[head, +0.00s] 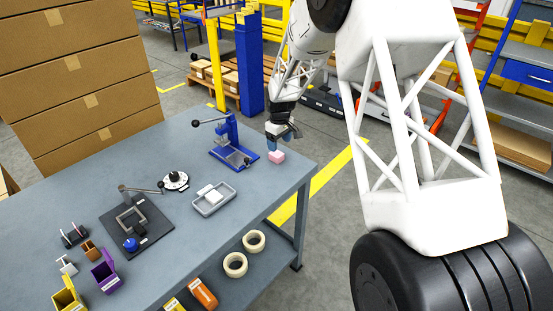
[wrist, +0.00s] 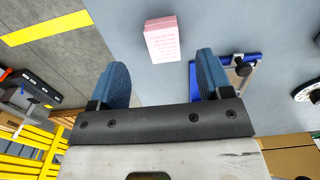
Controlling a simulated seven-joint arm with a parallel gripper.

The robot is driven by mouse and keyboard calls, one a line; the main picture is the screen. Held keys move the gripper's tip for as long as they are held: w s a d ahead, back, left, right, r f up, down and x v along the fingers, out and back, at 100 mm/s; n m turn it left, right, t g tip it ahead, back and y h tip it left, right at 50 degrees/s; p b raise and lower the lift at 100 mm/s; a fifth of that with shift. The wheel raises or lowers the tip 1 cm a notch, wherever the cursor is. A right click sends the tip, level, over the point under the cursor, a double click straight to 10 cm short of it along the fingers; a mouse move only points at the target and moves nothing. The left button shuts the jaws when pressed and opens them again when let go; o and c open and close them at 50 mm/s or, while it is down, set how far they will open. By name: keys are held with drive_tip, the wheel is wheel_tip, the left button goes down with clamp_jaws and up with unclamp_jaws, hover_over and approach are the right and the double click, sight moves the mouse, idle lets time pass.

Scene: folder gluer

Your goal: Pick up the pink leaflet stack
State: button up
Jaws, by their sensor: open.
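The pink leaflet stack (head: 277,157) lies on the grey table (head: 245,235) near its far right corner. In the wrist view the stack (wrist: 162,40) is a small pink block with printed lines on its top face, ahead of the fingertips and between their lines. My gripper (head: 281,140) is just above and behind the stack in the head view. In the wrist view my gripper (wrist: 163,72) has its two blue fingers spread wide apart with nothing between them. I cannot tell the exact height gap to the stack.
A blue lever press (head: 232,145) stands left of the stack; its base (wrist: 238,73) is close to the right finger in the wrist view. A grey tray (head: 214,204) with white stacks, a dial (head: 175,180) and a black fixture (head: 137,222) stand further left.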

sight(279, 155)
drive_tip(key=shift+f, duration=0.75)
drive_tip(key=shift+f, duration=0.1)
drive_tip(key=shift+s+f, duration=0.2)
drive_tip(key=shift+f, duration=2.3)
drive_tip(key=shift+c, duration=0.4)
drive_tip(key=c, duration=0.9)
drive_tip(key=shift+r, duration=0.15)
